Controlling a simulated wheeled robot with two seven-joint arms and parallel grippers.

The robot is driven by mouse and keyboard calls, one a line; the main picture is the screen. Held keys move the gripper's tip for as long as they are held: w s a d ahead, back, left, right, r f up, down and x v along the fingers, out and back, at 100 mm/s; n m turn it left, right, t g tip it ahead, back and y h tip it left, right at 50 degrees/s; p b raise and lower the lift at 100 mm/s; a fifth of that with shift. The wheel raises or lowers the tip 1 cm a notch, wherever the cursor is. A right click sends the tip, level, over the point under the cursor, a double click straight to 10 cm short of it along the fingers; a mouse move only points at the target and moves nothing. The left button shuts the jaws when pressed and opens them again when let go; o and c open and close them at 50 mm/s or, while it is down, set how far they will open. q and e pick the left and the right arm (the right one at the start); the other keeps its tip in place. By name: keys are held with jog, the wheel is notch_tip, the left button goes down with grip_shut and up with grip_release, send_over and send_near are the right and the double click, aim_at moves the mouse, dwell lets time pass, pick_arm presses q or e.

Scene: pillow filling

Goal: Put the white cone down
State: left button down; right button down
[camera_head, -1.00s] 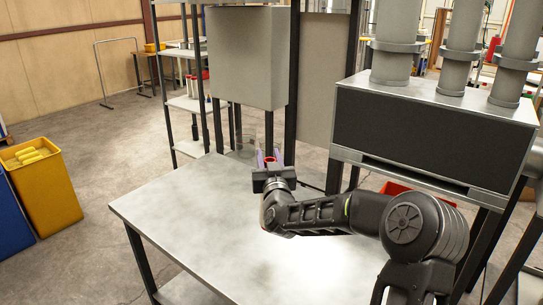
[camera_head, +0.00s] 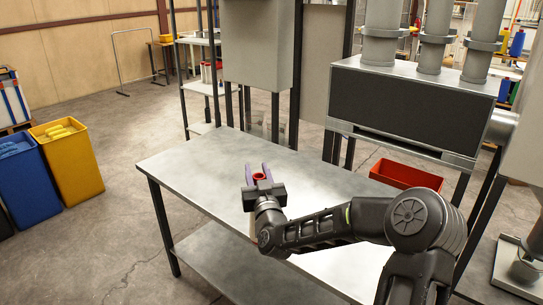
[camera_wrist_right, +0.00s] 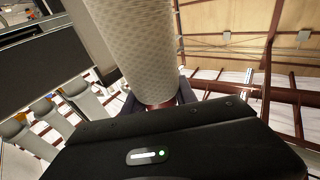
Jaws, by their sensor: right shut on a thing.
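My right gripper (camera_head: 257,170) is shut on the white cone, over the middle of the metal table (camera_head: 190,165) in the head view. In the right wrist view, the white cone (camera_wrist_right: 138,45) shows large as a pale, textured, round-sided body rising from between the fingers. In the head view, only a red ring-like part (camera_head: 259,177) shows between the purple-tinted fingers; the white body is hard to make out there. Whether the cone touches the table top cannot be told. My left gripper is not in view.
A red bin (camera_head: 405,176) sits beyond the table's right side, below a grey machine with a dark front (camera_head: 400,108). A yellow bin (camera_head: 72,165) and a blue bin (camera_head: 25,185) stand on the floor at left. The table's left part is clear.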

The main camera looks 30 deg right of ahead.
jog(key=s+a+f+n+y, duration=0.1)
jog(key=a+f+y, duration=0.1)
jog(key=a+f, duration=0.2)
jog(key=s+a+f+n+t+y, duration=0.1)
jog(key=s+a+f+n+y, duration=0.1)
jog(key=a, duration=0.8)
jog(key=s+a+f+n+y, duration=0.1)
jog(key=s+a+f+y, duration=0.1)
jog(key=a+f, duration=0.5)
jog(key=shift+a+y, duration=0.6)
jog(key=shift+y, duration=0.1)
